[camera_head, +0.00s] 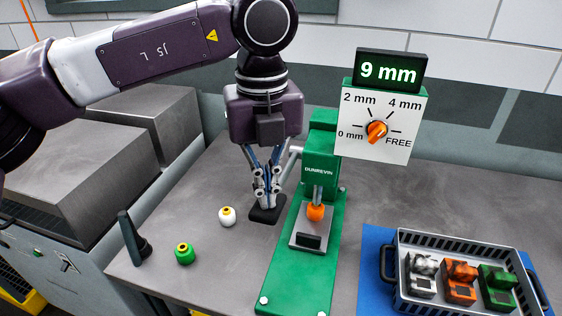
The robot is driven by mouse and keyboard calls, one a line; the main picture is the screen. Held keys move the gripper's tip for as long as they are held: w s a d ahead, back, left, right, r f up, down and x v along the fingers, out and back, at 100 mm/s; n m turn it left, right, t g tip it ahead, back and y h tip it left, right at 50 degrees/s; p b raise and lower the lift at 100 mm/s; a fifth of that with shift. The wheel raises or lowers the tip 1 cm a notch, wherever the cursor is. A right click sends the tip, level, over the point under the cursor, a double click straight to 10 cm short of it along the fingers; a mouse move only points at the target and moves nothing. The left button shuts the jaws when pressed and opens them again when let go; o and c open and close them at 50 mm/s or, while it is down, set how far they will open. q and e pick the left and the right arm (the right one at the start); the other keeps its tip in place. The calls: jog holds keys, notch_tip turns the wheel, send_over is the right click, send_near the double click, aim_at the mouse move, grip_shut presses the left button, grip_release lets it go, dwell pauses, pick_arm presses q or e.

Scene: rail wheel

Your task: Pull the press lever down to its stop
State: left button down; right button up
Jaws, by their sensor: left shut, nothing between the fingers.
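The green press (322,150), marked DUNREVIN, stands upright on the table. A grey metal lever rod (291,163) shows at its left side, partly hidden behind my left gripper (267,205). That gripper points down beside the press, with its fingers together and nothing seen between them. A black piece (262,215) shows at the fingertips; I cannot tell whether it touches the lever. An orange wheel (315,212) sits under the press ram. The dial panel (401,110) has an orange knob (376,132). My right gripper is not in view.
A white wheel (227,217), a green wheel (185,254) and a black upright handle-like object (133,240) stand left of the press. A grey crate (462,239) with white, orange and green parts stands on a blue mat (375,270) at right. Bare table (440,195) lies behind it.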

aim_at(267, 216)
pick_arm(q)
jog(key=shift+s+f+b, duration=0.2)
jog(key=shift+f+b, duration=0.5)
jog(key=shift+f, duration=0.4)
jog(key=shift+f+b, duration=1.25)
jog(key=shift+f, duration=0.1)
jog(key=shift+s, duration=0.1)
jog(key=shift+f+b, duration=1.15)
jog(key=shift+f, duration=0.35)
jog(key=shift+w+f+b, duration=0.25)
jog(key=shift+f+b, duration=0.8)
jog(key=shift+f, duration=0.3)
